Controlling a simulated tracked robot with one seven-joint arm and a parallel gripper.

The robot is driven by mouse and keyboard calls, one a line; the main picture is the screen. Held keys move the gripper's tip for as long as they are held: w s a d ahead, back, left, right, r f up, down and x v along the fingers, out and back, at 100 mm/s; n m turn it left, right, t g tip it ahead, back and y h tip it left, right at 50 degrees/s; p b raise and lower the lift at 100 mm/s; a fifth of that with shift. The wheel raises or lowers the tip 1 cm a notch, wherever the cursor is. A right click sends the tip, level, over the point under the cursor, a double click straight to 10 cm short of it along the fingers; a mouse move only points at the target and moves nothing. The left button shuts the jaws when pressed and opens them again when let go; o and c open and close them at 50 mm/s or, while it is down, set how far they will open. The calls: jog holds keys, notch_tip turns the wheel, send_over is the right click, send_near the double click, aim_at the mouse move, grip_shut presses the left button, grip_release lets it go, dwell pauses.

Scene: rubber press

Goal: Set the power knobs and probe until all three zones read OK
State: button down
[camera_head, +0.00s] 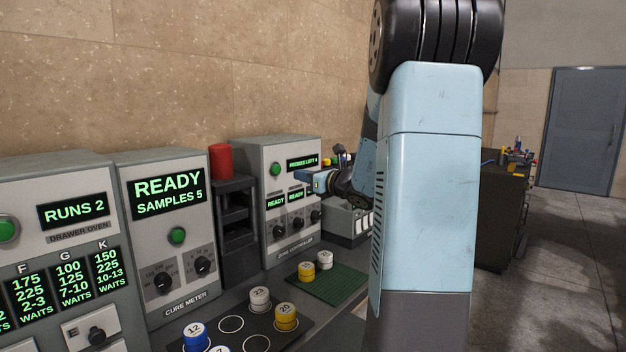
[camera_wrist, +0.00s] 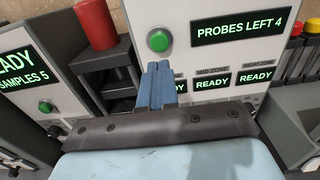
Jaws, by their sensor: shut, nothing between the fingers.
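The grey zone controller (camera_head: 252,190) stands against the wall. Its top display (camera_wrist: 239,28) reads PROBES LEFT 4. A green button (camera_head: 275,169) is at its upper left and also shows in the wrist view (camera_wrist: 159,40). The mid zone display (camera_wrist: 212,79) and right zone display (camera_wrist: 256,75) read READY; my fingers partly cover the left one in the wrist view. Below the displays are the dark left knob (camera_head: 279,231), middle knob (camera_head: 299,223) and right knob (camera_head: 316,216). My gripper (camera_head: 312,182) is shut and empty in front of the controller, below the green button's level.
The cure meter (camera_head: 165,235) reads READY, SAMPLES 5. The drawer oven (camera_head: 70,250) reads RUNS 2. A black rack (camera_head: 235,225) with a red cylinder (camera_head: 220,161) stands left of the controller. Numbered pucks sit on a black mat and a green mat (camera_head: 335,284) in front.

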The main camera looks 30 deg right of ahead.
jog(key=x, duration=0.7)
jog(key=shift+w, duration=0.25)
jog(key=shift+a, duration=0.1)
jog(key=shift+x, duration=0.8)
jog(key=shift+s, duration=0.3)
send_near(278, 170)
jog(key=v, duration=0.5)
jog(key=shift+s+f, duration=0.1)
jog(key=shift+s, duration=0.1)
